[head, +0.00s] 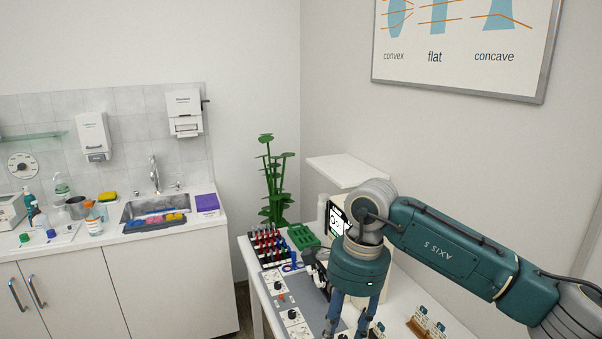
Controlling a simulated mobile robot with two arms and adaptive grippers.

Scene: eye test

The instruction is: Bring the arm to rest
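My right arm (440,243), teal with grey joints, reaches in from the right edge over the white table (388,318). My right gripper (348,325) hangs from it, pointing down above the table at the bottom edge. Its two blue fingers stand apart, with table items visible between them, and I see nothing held. Its lowest part is close to the picture's bottom edge. My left arm and gripper are out of view.
A screen device (337,218) stands behind the wrist. Brown stands (420,325) are at right. A sink counter (170,240) is further left.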

